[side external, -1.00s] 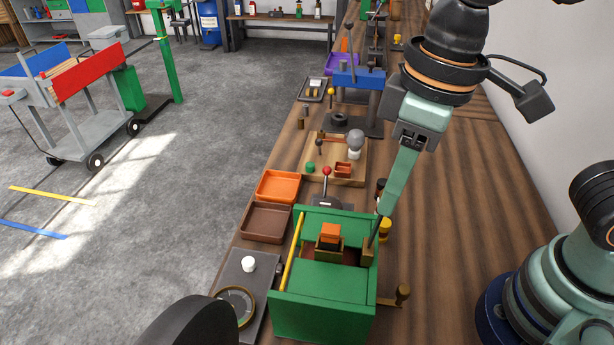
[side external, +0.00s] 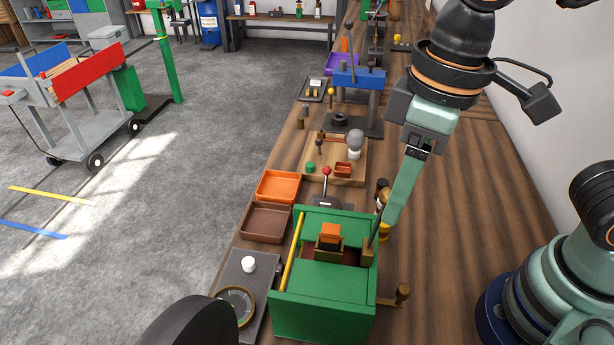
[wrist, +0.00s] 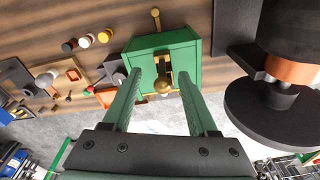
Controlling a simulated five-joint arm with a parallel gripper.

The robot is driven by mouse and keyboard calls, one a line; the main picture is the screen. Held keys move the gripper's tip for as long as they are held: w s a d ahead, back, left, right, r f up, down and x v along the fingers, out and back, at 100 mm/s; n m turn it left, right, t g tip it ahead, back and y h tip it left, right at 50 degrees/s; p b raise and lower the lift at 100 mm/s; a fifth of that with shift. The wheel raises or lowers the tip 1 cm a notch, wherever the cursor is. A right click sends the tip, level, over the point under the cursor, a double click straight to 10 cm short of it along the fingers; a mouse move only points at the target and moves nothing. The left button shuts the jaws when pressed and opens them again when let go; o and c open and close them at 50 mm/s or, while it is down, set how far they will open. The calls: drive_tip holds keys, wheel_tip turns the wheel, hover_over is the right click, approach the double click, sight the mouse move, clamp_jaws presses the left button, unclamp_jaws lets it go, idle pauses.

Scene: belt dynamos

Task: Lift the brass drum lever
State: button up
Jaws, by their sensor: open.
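A green box (side external: 325,282) stands on the bench, with a slot across its top. In the wrist view, a brass piece with a round knob (wrist: 162,83) sits at this slot, between my fingers. A brass crank handle (side external: 403,293) sticks out of the box's right side; it also shows in the wrist view (wrist: 156,18). I cannot tell for certain which is the drum lever. My gripper (wrist: 160,83) is open, its fingers on either side of the knobbed piece with gaps. In the side view, its fingertip is by the right end of the slot.
A yellow bar (side external: 292,250) runs along the box's left edge. Orange (side external: 278,187) and brown (side external: 266,222) trays lie behind left. Small jars (side external: 384,228) stand close behind my finger.

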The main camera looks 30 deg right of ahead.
wheel_tip(320, 180, up, 12)
drive_tip(key=shift+s+d, duration=0.45)
idle(0.4)
drive_tip(key=w+d+f+m+t, duration=0.2)
drive_tip(key=w+d+f+m, duration=0.1)
drive_tip(key=d, duration=0.5)
drive_tip(key=w+d+f+m+t, duration=0.2)
drive_tip(key=w+d+f, duration=0.4)
drive_tip(key=d+f, duration=0.2)
drive_tip(key=shift+w+d+f+m+t+h, duration=0.3)
drive_tip(key=shift+d+m+t+h, duration=0.1)
drive_tip(key=shift+d, duration=0.3)
